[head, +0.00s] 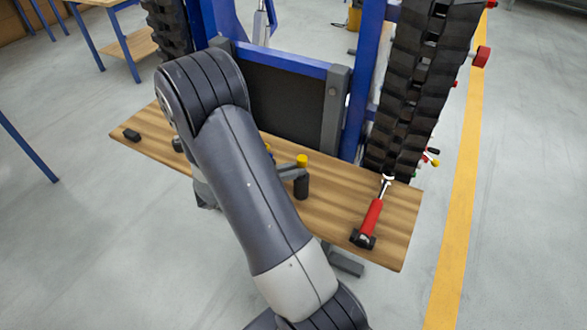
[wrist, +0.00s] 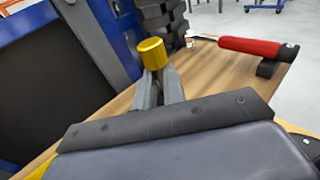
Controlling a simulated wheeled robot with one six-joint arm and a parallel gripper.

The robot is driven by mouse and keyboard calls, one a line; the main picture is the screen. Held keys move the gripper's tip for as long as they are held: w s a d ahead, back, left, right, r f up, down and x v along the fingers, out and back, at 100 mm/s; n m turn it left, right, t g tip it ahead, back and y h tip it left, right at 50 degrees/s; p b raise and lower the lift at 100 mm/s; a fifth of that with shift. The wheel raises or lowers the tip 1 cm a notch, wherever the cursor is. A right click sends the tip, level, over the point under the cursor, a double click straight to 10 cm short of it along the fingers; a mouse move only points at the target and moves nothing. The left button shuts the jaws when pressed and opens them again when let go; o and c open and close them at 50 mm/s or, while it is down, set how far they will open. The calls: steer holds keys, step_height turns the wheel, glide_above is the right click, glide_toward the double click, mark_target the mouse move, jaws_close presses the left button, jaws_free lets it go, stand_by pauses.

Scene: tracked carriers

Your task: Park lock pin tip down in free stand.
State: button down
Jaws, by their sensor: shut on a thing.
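The lock pin's yellow head (wrist: 152,53) sits between my fingertips in the wrist view. My gripper (wrist: 158,78) is shut on it. In the head view the yellow head (head: 302,160) shows at the fingertips of my gripper (head: 295,170), over the wooden bench. The head points up, so the pin looks upright. A dark upright cylinder (head: 301,188) shows directly below the head and looks like a stand. I cannot tell whether the pin's tip is inside it. The tip is hidden in the wrist view.
A red-handled tool (head: 371,217) rests on a black cradle at the right of the wooden bench (head: 395,235). A small black block (head: 131,135) is at the left end. A dark panel in a blue frame (head: 352,120) and black tracks (head: 412,85) stand behind. My arm covers the bench middle.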

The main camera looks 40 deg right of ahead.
steer(key=shift+f+b, duration=0.65)
steer(key=shift+f, duration=0.4)
steer(key=c, duration=1.4)
jaws_free()
steer(key=shift+f, duration=0.1)
steer(key=shift+c, duration=0.2)
steer(key=shift+s, duration=0.1)
steer(key=b+v, duration=0.1)
steer(key=v, duration=1)
steer(key=shift+w, duration=0.2)
steer(key=shift+d, duration=0.2)
steer(key=x, duration=0.5)
steer(key=p+x, duration=0.1)
steer(key=x, duration=0.4)
steer(key=shift+s+d, duration=0.35)
steer(key=shift+r+p, duration=0.3)
steer(key=shift+r, duration=0.2)
steer(key=shift+w, duration=0.1)
